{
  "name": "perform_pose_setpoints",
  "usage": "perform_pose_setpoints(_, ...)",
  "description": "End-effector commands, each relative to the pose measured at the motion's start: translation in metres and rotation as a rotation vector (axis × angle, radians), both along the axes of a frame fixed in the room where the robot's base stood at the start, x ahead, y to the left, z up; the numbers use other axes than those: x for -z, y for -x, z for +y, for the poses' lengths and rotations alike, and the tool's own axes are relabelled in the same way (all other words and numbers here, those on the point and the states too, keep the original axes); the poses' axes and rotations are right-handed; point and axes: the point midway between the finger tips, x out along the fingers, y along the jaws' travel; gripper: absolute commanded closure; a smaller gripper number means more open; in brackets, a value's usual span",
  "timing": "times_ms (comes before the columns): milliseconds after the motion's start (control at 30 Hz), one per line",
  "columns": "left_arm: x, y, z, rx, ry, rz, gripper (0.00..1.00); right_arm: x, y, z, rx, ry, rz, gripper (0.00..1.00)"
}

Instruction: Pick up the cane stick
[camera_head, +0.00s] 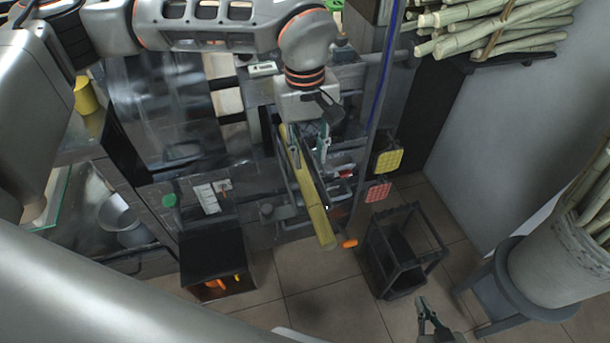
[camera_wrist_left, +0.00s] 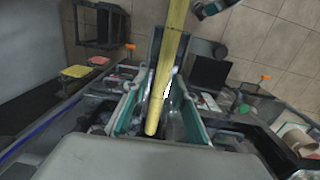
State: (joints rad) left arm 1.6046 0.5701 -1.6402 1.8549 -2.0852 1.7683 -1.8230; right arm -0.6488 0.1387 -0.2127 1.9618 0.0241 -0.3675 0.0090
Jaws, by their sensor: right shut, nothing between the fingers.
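The cane stick (camera_head: 313,205) is a long yellow-green rod. It slants from under my left gripper (camera_head: 306,148) toward the floor side, over the dark metal press. In the left wrist view the cane stick (camera_wrist_left: 170,50) runs from the top edge down between the two teal fingers. My left gripper (camera_wrist_left: 160,115) is open around its end, with visible gaps on both sides. I cannot tell how high the fingers are above whatever supports it. My right gripper (camera_head: 430,318) is shut and empty at the bottom right, away from the stick; it also shows in the left wrist view (camera_wrist_left: 208,10).
A dark open-frame stool (camera_head: 405,250) stands on the tiles right of the press. A bucket of canes (camera_head: 555,265) is at the far right, and a cane bundle (camera_head: 490,25) lies on a shelf at top right. Yellow (camera_head: 389,160) and red pads (camera_head: 377,192) stick out beside the press.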

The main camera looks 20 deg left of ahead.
Motion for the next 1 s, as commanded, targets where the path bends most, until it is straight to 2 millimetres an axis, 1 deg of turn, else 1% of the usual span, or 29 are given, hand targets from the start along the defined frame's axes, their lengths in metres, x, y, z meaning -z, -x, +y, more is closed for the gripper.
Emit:
perform_pose_setpoints(33,-0.003,-0.005,0.009,-0.004,-0.027,-0.01,0.73,0.0,0.0,0.0,0.0,0.0,0.0,1.0)
perform_pose_setpoints(67,-0.003,-0.006,0.013,-0.007,-0.039,-0.013,0.73,0.0,0.0,0.0,0.0,0.0,0.0,1.0)
perform_pose_setpoints(167,0.001,-0.007,0.018,-0.009,-0.055,-0.014,0.73,0.0,0.0,0.0,0.0,0.0,0.0,1.0)
perform_pose_setpoints(467,0.031,-0.006,0.016,-0.009,-0.052,-0.012,0.73,-0.003,0.0,0.0,0.0,0.0,-0.001,1.0)
perform_pose_setpoints(700,0.064,-0.006,0.014,-0.009,-0.05,-0.012,0.73,-0.007,-0.001,0.0,0.0,0.001,-0.002,1.0)
perform_pose_setpoints(833,0.073,-0.006,0.014,-0.009,-0.051,-0.013,0.73,-0.008,-0.001,0.0,0.0,0.001,-0.002,1.0)
perform_pose_setpoints(1000,0.073,-0.006,0.014,-0.009,-0.051,-0.014,0.73,-0.008,-0.001,0.0,0.0,0.001,-0.002,1.0)
